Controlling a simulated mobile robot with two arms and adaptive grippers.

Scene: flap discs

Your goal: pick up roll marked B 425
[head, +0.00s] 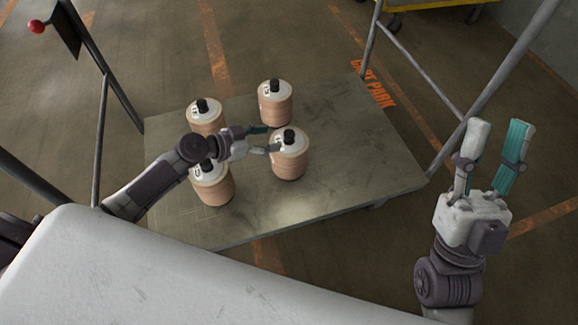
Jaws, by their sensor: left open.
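Several tan rolls with white tops and black caps stand upright on a cart platform. The front right roll (291,160) is closest to my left gripper (271,139). That gripper is open, with its fingers pointing right at the upper left side of this roll. I cannot tell whether they touch it. The back right roll (275,108) stands behind. The back left roll (206,123) and the front left roll (213,187) are partly hidden by my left arm. The marks on the tops are too small to read, so I cannot tell which is B 425. My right gripper (503,127) is open and empty, raised at the right.
The grey cart platform (370,150) has bare room right of the rolls. Metal cart rails (408,65) rise at both ends. A yellow cart (430,3) stands at the top. A pale surface (150,275) fills the lower left foreground.

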